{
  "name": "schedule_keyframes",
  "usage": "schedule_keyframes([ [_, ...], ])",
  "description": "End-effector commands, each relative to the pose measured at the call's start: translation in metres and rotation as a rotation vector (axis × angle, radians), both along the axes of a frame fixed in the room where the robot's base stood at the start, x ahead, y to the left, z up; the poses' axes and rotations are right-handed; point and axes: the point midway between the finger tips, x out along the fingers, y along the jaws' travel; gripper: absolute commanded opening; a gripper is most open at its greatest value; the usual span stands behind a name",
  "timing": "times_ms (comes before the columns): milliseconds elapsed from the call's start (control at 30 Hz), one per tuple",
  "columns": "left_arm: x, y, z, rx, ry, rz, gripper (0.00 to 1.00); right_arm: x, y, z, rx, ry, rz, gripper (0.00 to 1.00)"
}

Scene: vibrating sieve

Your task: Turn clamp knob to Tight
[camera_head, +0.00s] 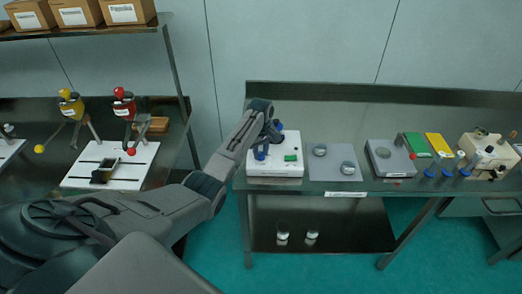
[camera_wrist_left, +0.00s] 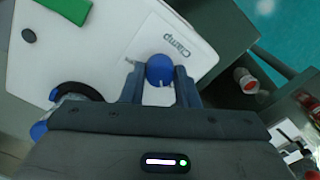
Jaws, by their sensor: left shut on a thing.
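The white sieve machine (camera_head: 262,170) stands at the left end of the right-hand steel table. Its blue clamp knob (camera_wrist_left: 159,70) sits beside the printed word "Clamp" in the left wrist view. My left gripper (camera_wrist_left: 159,84) is shut on this knob, with one finger on each side of it. In the head view my left gripper (camera_head: 262,146) reaches down over the machine and partly hides it. A green button (camera_head: 290,158) shows on the machine's right part. I cannot read the knob's turn position. My right gripper is not in view.
A shelf below holds two jars. A left bench carries a white board (camera_head: 110,165).

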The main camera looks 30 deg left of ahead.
Motion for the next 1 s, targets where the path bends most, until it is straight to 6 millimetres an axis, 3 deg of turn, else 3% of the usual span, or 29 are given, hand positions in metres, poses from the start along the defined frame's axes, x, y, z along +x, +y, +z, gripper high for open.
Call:
schedule_keyframes([
  [1000,0.0011,0.0008,0.0015,0.003,-0.002,-0.959,0.05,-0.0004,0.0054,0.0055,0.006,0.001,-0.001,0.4],
])
